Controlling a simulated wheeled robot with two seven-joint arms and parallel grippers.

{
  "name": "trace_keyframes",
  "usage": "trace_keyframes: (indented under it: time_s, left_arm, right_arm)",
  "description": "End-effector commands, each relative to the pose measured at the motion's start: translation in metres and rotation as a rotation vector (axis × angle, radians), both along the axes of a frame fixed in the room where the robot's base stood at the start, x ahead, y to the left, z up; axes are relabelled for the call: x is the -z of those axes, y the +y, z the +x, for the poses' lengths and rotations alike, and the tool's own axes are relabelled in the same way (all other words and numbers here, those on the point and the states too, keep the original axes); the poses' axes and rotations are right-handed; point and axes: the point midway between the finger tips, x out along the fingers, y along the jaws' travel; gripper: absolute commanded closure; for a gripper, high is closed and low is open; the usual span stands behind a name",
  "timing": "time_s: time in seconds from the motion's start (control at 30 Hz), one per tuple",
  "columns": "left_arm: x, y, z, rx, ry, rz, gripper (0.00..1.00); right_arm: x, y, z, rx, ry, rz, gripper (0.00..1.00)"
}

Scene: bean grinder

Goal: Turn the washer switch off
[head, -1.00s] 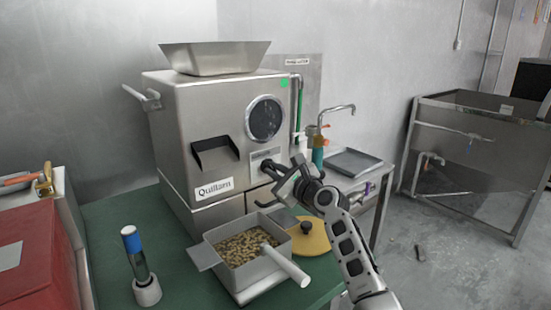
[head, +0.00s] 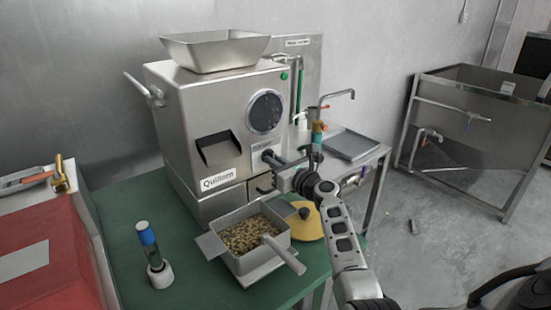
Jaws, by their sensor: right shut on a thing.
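The steel grinder (head: 236,104) stands on a green table, with a small label (head: 266,145) on its front. A dark knob (head: 268,156) projects below this label. I take it for the switch, but cannot read the label. My right gripper (head: 286,164) is at this knob, its jaws shut on it as far as I can tell. The jaws partly hide the knob. My left gripper is not in view.
A bean-filled tray (head: 213,245) and a yellow lid (head: 312,231) lie in front of the grinder. Open floor lies right.

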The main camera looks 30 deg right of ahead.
Motion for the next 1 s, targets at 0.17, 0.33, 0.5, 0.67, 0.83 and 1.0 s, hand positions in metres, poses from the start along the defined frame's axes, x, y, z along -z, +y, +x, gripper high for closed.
trace_keyframes:
  time_s: [0.17, 0.33, 0.5, 0.67, 0.83, 1.0]
  left_arm:
    - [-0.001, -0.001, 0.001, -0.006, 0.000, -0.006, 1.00]
    - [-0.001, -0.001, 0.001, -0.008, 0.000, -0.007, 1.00]
    - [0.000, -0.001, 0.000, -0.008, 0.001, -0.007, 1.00]
    - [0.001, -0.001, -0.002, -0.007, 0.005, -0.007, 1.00]
    - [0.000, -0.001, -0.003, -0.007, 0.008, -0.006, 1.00]
    - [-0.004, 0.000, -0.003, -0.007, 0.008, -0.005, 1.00]
  right_arm:
    - [0.001, 0.000, 0.000, -0.001, 0.003, 0.010, 1.00]
    - [0.001, 0.000, 0.000, -0.001, 0.003, 0.011, 1.00]
    - [0.001, 0.000, 0.000, -0.001, 0.003, 0.010, 0.67]
    - [0.001, 0.000, 0.000, 0.000, 0.002, 0.008, 0.67]
    - [0.000, 0.000, -0.004, 0.000, 0.001, 0.007, 0.67]
    - [0.000, -0.002, -0.028, 0.001, 0.002, 0.006, 0.67]
